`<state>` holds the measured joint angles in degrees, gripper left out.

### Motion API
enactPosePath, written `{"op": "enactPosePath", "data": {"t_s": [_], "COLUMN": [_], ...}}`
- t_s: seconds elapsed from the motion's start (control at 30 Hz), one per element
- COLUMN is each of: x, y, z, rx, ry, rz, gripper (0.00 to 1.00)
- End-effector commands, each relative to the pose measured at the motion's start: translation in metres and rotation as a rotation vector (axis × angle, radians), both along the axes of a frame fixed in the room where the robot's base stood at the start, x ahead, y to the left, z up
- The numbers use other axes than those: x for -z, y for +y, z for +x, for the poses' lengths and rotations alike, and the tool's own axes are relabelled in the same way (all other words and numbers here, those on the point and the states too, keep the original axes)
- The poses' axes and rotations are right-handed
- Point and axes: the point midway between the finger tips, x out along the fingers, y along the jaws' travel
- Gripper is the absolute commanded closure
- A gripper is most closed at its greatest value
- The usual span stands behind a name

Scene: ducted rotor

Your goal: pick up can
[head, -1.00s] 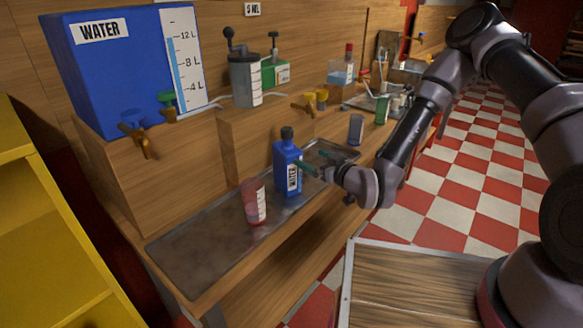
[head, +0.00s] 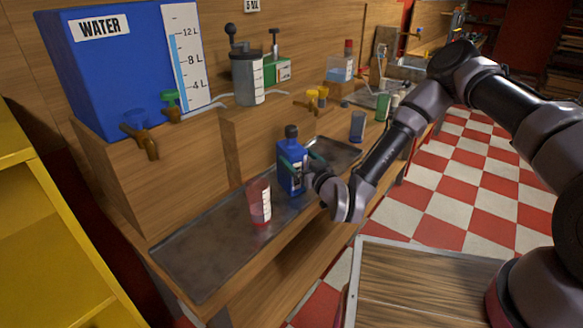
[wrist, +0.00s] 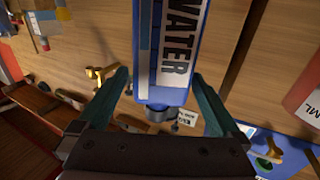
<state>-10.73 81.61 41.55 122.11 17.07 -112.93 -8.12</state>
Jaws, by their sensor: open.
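The can is a blue bottle-shaped container (head: 291,180) with a dark cap and a white WATER label. It stands upright on the metal tray on the bench. In the wrist view the can (wrist: 172,45) appears upside down, cap toward the bottom. My gripper (head: 302,167) is at the can's right side in the head view. In the wrist view my gripper (wrist: 161,76) is open, with one teal finger on each side of the can. Gaps show between the fingers and the can there. Part of the can's label is hidden behind a finger in the head view.
A red translucent cup (head: 260,203) stands on the tray (head: 195,262), left of the can. A blue cup (head: 357,126) and a green cup (head: 383,106) are farther back. A large blue water tank (head: 105,70) is at the left. The tray's front left is clear.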

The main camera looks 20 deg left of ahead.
Motion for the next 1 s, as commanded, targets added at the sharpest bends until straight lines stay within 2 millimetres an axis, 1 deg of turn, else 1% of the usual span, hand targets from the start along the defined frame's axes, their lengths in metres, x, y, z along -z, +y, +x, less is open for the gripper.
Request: {"op": "enactPosePath", "data": {"t_s": [0.03,0.1,0.2,0.33,0.53,0.57,0.6,0.67,0.7,0.8,1.0], "x": [0.000,0.002,0.002,0.002,0.003,0.003,0.003,0.003,0.003,0.003,0.001], "y": [0.007,0.016,0.024,0.029,0.029,0.029,0.029,0.029,0.029,0.029,0.029], "z": [0.005,0.012,0.022,0.027,0.027,0.027,0.027,0.027,0.027,0.027,0.027], "rx": [-0.001,-0.001,-0.001,-0.001,-0.001,-0.001,-0.001,-0.001,-0.001,-0.001,-0.001], "ry": [-0.004,-0.004,-0.004,0.000,0.000,0.000,0.000,0.000,0.000,0.000,-0.002], "rz": [0.001,0.001,0.001,0.000,0.000,0.000,0.000,0.000,0.000,0.000,0.002], "gripper": [0.00,0.00,0.00,0.00,0.00,0.11,0.27,0.50,0.65,1.00,1.00]}}
